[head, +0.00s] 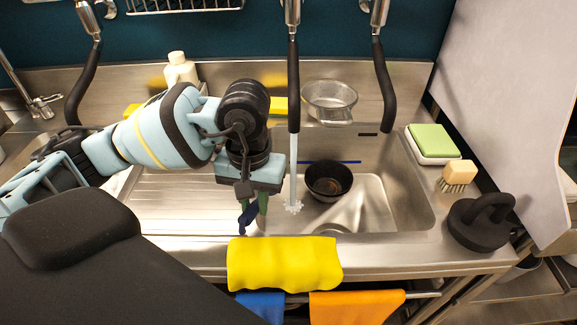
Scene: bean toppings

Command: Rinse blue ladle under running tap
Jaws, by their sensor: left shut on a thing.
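My left gripper (255,208) points down over the left edge of the sink basin (375,215). It is shut on the blue ladle (246,218), of which only a short dark blue part shows below the fingers. The rest of the ladle is hidden by the gripper and arm. The middle tap (293,85) has a black hose end, and a stream of water (294,170) runs from it into the basin just right of the gripper. The ladle looks to be left of the stream and apart from it. My right gripper is not in view.
A black bowl (328,180) sits in the basin, right of the water. A yellow cloth (285,263) hangs over the front edge. A sponge (432,140), a brush (458,175) and a black round-handled object (482,220) stand at right. A strainer (329,98) is behind.

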